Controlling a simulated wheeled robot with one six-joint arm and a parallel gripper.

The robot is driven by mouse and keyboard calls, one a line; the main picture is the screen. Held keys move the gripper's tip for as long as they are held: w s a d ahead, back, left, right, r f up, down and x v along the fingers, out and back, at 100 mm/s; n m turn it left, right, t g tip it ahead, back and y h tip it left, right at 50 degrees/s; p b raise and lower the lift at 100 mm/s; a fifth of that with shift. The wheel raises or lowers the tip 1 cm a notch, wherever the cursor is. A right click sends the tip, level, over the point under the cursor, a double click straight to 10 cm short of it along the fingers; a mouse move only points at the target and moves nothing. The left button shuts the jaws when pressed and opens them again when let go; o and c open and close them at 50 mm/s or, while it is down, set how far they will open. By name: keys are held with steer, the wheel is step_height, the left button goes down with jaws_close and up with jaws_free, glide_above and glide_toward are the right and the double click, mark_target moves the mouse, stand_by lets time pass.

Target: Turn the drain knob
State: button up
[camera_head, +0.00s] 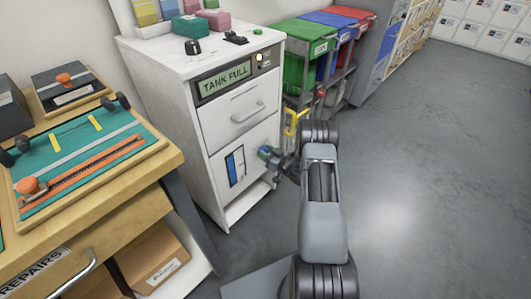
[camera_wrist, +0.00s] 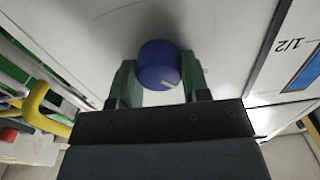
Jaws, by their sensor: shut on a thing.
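A white cabinet (camera_head: 205,150) stands in the head view, with a display (camera_head: 224,78) reading "TANK FULL". A level gauge (camera_head: 235,165) with a blue column is on its lower front; part of the gauge, with a "1/2" mark, shows in the wrist view (camera_wrist: 303,72). The round blue drain knob (camera_wrist: 159,66) is on the white panel beside the gauge. My gripper (camera_wrist: 160,80) has its green fingers on both sides of the knob, shut on it. In the head view my gripper (camera_head: 268,153) is at the cabinet's lower right front, and the knob is mostly hidden.
A yellow handle (camera_head: 295,121) is close to the right of my gripper. A rack with green (camera_head: 304,52), blue and red bins stands beyond the cabinet. A wooden repair bench (camera_head: 150,185) is at left. The grey floor (camera_head: 430,170) at right is clear.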

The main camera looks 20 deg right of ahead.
steer(key=m, duration=0.8)
steer(key=shift+d+m+p, duration=0.1)
steer(key=shift+m+p, duration=0.2)
steer(key=shift+p, duration=0.05)
steer(key=m, duration=0.4)
steer(key=shift+f+m+p, duration=0.1)
steer(key=shift+m+p, duration=0.2)
steer(key=shift+f+m, duration=0.15)
steer(key=shift+m, duration=1.65)
steer(key=o, duration=0.9)
steer(key=shift+d+p, duration=0.1)
steer(key=shift+p, duration=0.2)
steer(key=p+v, duration=0.3)
steer(key=v, duration=1)
steer(key=shift+s+d, duration=0.15)
steer(key=shift+s, duration=0.2)
